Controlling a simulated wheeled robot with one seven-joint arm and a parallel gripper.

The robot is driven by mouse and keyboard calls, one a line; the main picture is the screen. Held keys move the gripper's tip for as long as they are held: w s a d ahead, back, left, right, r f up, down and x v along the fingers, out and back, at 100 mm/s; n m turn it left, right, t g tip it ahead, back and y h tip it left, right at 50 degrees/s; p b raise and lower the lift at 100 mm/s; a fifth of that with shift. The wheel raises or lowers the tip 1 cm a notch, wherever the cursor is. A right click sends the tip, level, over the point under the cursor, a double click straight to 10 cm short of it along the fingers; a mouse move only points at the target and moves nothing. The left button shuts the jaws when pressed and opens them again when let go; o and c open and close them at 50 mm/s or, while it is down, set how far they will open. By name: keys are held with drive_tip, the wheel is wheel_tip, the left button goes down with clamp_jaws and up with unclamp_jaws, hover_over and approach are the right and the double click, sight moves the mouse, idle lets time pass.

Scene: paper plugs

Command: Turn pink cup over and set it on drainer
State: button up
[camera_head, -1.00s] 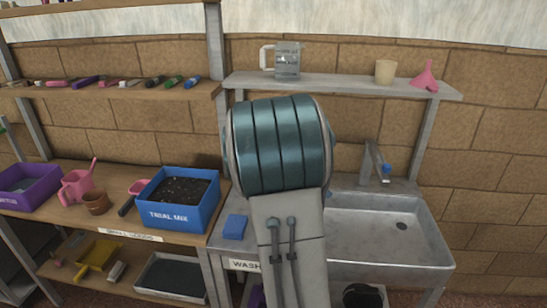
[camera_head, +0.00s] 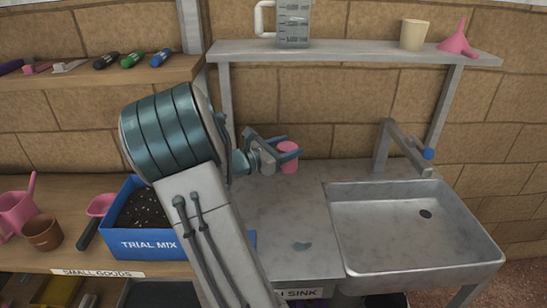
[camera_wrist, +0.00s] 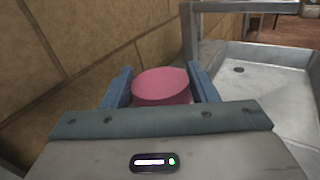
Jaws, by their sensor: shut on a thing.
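The pink cup (camera_head: 289,160) is between the fingers of my gripper (camera_head: 283,152), above the metal surface left of the sink basin. My gripper is shut on it. In the wrist view the cup (camera_wrist: 163,86) shows a plain pink face between the blue fingers; no open mouth is visible there. The bare metal draining surface (camera_head: 275,215) lies below the cup, with a small dark patch on it. I cannot make out a separate drainer rack.
The sink basin (camera_head: 410,235) is empty at the right, with a tap (camera_head: 400,145) behind it. A shelf (camera_head: 350,50) above holds a jug (camera_head: 293,22), a beige cup (camera_head: 414,34) and a pink funnel (camera_head: 458,40). A blue TRIAL MIX box (camera_head: 150,242) stands left.

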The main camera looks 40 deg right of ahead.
drive_tip(key=shift+h, duration=0.3)
drive_tip(key=f+b, duration=0.2)
drive_tip(key=f, duration=0.1)
drive_tip(key=w+f+b, duration=0.1)
drive_tip(key=f+b, duration=0.5)
drive_tip(key=f, duration=0.1)
drive_tip(key=shift+w+f, duration=0.1)
drive_tip(key=shift+w, duration=0.05)
drive_tip(key=shift+f+b, duration=0.45)
drive_tip(key=shift+b, duration=0.05)
drive_tip(key=o, duration=1.1)
drive_tip(key=s+d+r, duration=0.1)
drive_tip(key=s+r, duration=0.2)
drive_tip(key=s+d+r+p, duration=0.1)
drive_tip(key=s+r, duration=0.3)
drive_tip(key=s+d+r+p, duration=0.1)
drive_tip(key=s+d+r, duration=0.1)
drive_tip(key=s+r, duration=0.2)
